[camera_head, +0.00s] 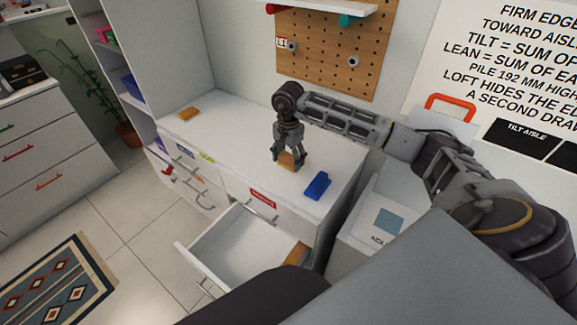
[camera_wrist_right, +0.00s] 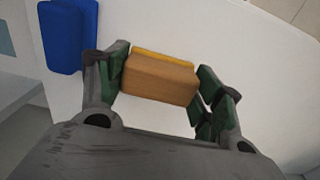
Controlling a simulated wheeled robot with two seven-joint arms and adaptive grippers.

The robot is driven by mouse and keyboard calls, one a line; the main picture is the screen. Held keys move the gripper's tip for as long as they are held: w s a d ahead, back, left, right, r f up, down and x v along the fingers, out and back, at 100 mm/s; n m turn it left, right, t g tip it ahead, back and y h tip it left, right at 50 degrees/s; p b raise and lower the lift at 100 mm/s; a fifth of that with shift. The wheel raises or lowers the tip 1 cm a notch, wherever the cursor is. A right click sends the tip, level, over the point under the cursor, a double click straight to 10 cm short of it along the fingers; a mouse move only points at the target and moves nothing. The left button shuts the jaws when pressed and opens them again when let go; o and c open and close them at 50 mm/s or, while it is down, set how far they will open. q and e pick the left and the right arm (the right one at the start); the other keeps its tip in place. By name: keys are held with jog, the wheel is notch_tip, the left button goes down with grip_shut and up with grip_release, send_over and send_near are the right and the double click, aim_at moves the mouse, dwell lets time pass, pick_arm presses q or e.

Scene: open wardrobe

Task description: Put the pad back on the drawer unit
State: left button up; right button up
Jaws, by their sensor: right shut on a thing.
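My right gripper (camera_head: 287,158) is shut on a tan pad (camera_head: 287,162), just above or on the white top of the drawer unit (camera_head: 235,158); I cannot tell if the pad touches the top. In the right wrist view the tan pad (camera_wrist_right: 158,80) sits between the green-lined fingers, with a yellow edge along its far side. A blue block (camera_head: 317,186) lies on the top to the right of the gripper, also seen in the right wrist view (camera_wrist_right: 68,38). My left gripper is not in view.
The unit's drawer (camera_head: 235,245) is pulled open, with a tan piece (camera_head: 297,253) inside at its right. Another tan-orange block (camera_head: 188,113) lies at the top's far left. A pegboard (camera_head: 325,50) hangs behind. The top between the blocks is clear.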

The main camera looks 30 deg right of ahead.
aim_at(289, 166)
jog(key=shift+f, duration=0.1)
jog(key=shift+f, duration=1.75)
jog(key=shift+f, duration=0.15)
jog(key=o, duration=1.1)
notch_tip(289, 166, up, 12)
jog(key=shift+r, duration=0.15)
